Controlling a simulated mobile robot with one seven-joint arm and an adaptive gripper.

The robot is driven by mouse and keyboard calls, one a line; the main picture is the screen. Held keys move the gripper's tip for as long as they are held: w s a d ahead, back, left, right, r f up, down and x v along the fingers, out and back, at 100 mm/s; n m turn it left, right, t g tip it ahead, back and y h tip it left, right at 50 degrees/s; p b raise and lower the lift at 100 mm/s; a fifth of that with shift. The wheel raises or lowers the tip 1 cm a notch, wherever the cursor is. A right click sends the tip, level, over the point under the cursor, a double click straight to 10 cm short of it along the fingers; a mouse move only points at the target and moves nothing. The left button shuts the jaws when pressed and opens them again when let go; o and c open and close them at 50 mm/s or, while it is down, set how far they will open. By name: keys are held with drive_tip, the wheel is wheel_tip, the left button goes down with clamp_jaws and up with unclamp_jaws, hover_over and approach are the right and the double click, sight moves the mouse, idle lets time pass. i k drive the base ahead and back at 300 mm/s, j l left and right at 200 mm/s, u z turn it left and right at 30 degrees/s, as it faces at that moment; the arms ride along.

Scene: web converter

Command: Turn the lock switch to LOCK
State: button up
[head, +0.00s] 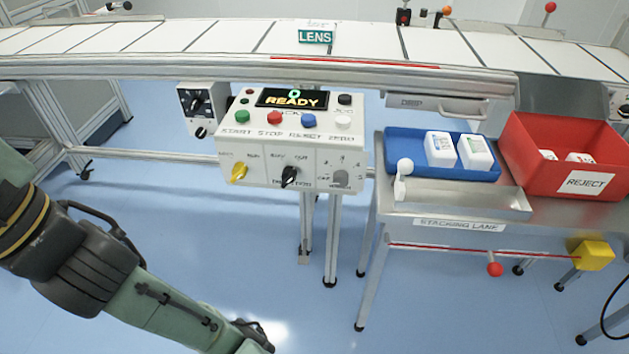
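The control box (290,140) hangs on the front of the conveyor frame. Its lower face carries three rotary switches in a row: a yellow knob (239,173) at left, a black knob (289,176) in the middle and a grey knob (341,178) at right. The yellow and black handles are tilted. The small labels above them are too blurred to read surely, so I cannot confirm which is the lock switch or its setting. My arm crosses the lower left, below and apart from the box. My gripper cannot be made out; the arm runs out at the bottom edge.
The display (292,98) reads READY above several push buttons. A smaller box (203,105) with black knobs hangs to the left. At right, a steel table bears a blue tray (441,173) and a red REJECT bin (528,150). The floor before the control box is clear.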

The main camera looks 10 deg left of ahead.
sight(238, 171)
drive_tip(key=k+j+z, duration=0.2)
drive_tip(key=j+z, duration=0.15)
drive_tip(key=k+j+z, duration=0.2)
drive_tip(key=z, duration=0.15)
drive_tip(key=k+j+z, duration=0.35)
drive_tip(key=i, duration=0.1)
